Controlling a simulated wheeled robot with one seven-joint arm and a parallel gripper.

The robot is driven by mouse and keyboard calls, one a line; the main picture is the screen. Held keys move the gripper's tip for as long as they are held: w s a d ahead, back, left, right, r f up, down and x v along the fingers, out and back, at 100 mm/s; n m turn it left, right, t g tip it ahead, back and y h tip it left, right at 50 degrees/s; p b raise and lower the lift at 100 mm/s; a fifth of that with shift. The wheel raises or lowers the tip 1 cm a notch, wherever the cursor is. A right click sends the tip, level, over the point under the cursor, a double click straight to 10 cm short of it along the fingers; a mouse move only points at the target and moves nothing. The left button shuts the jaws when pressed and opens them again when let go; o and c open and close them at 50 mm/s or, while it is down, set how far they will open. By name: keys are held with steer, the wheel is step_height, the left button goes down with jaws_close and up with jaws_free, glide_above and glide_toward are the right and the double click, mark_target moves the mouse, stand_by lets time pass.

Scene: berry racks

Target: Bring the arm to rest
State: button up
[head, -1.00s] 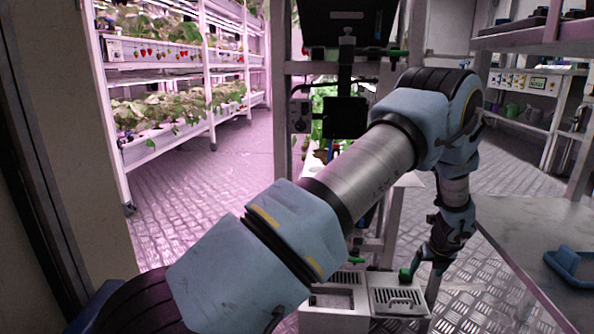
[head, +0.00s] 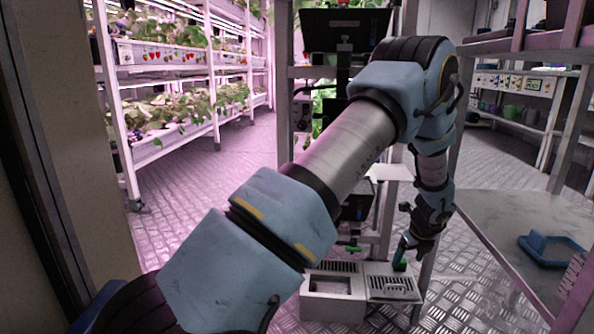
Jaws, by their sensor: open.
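My arm reaches from the lower left across the middle of the head view, bends at a raised elbow and hangs down on the right. My gripper (head: 402,252) is at its lower end, pointing down and to the left. It is open, and I see nothing held in it. A green piece shows at its tip; I cannot tell whether it belongs to the gripper. The gripper appears just above the grey slotted boxes on the floor, left of the metal table. Its fingers are small and dark, and the gap between them is hard to make out.
White berry racks (head: 125,160) with plants stand at the left. A metal table (head: 500,215) with a blue tray-like item (head: 550,250) is at the right. Grey boxes (head: 333,300) stand below the arm. A frame with a dark screen (head: 345,30) is behind it. Patterned floor lies open at centre left.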

steer(key=s+a+r+n+g+p, duration=0.1)
steer(key=a+r+n+p, duration=0.1)
steer(key=a+r+n, duration=0.75)
steer(key=a+r+n+p, duration=0.2)
steer(key=a+r+n, duration=0.35)
steer(key=a, duration=0.65)
steer(key=s+a+r+n+g+p, duration=0.1)
steer(key=s+a+r+n+p, duration=0.1)
steer(key=s+a+r+n, duration=0.5)
steer(key=s+a+r+n+g+p, duration=0.1)
steer(key=s+a+r+n, duration=0.2)
steer(key=s+a+n, duration=0.65)
step_height(320, 180, up, 38)
steer(key=p, duration=3.8)
steer(key=shift+w+a+f, duration=0.2)
steer(key=shift+w, duration=0.15)
steer(key=shift+n, duration=0.25)
